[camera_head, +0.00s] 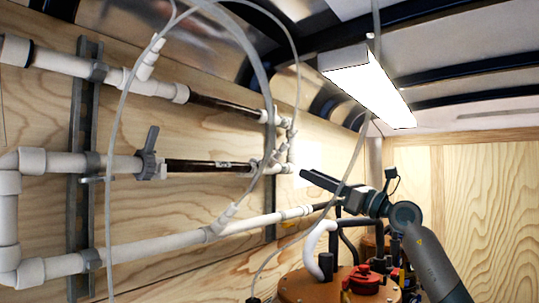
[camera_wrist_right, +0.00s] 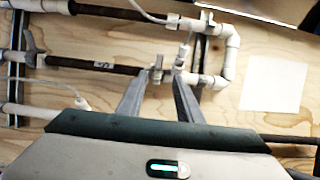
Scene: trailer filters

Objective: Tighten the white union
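The dark brown filter tube (camera_head: 208,166) runs along the middle pipe line on the wooden wall, with white fittings at its right end. A white union-like fitting (camera_wrist_right: 167,77) shows there in the right wrist view, next to a small grey valve or clamp piece (camera_wrist_right: 157,70). My right gripper (camera_wrist_right: 161,75) is open, and its two fingers point at the wall on either side of this fitting. I cannot tell whether they touch it. In the head view my right gripper (camera_head: 304,173) reaches in from the right, close to the white fittings (camera_head: 284,163). My left gripper is out of view.
White pipes (camera_head: 150,247) and a grey vertical rail (camera_head: 85,140) cover the left wall. Thin hoses (camera_head: 112,130) hang in front. An orange-brown tank lid (camera_head: 310,288) with a red knob (camera_head: 364,280) stands below my right arm. A lamp (camera_head: 368,88) hangs above.

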